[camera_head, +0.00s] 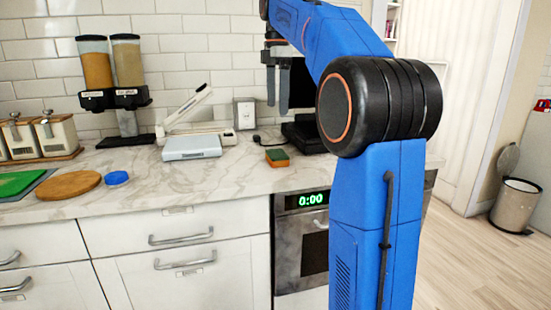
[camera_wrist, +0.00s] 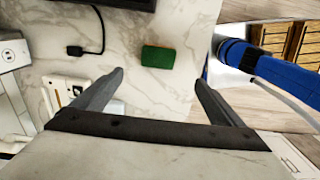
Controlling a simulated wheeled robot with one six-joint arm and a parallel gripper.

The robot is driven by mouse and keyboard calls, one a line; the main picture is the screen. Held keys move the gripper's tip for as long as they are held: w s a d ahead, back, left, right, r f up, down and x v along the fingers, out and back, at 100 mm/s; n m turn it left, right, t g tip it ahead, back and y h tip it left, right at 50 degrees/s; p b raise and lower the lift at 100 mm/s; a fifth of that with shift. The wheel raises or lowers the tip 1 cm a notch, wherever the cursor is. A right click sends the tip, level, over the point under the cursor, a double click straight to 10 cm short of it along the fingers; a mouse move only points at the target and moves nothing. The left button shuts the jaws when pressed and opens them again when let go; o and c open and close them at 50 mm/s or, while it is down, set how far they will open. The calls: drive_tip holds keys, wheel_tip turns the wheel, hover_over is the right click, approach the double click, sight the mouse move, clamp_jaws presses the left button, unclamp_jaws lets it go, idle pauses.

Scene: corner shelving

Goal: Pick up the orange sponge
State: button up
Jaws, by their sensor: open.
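The sponge (camera_head: 277,157) lies on the marble counter, green on top with an orange side facing the front. In the wrist view it shows as a small green block (camera_wrist: 158,57) with a thin orange edge, beyond and between my fingertips. My gripper (camera_head: 277,88) hangs above the counter, over the sponge's area, with its fingers pointing down. In the wrist view my gripper (camera_wrist: 158,80) has its two fingers wide apart with nothing between them. The sponge is apart from the fingers and fully visible.
A black appliance (camera_head: 308,135) stands right behind the sponge. A plug and cable (camera_head: 257,139) lie near it. A kitchen scale (camera_head: 191,146) and a white slicer-like device (camera_head: 190,122) stand to the left. The counter (camera_head: 238,179) in front of the sponge is clear.

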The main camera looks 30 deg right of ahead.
hover_over(277, 153)
drive_tip(key=f, duration=1.1)
drive_tip(key=shift+s+a, duration=0.2)
drive_tip(key=shift+s, duration=0.1)
drive_tip(key=shift+w+d+f, duration=0.1)
drive_tip(key=shift+f, duration=1.25)
drive_tip(key=shift+w+d+f, duration=0.1)
drive_tip(key=shift+f, duration=1.25)
drive_tip(key=c, duration=1.1)
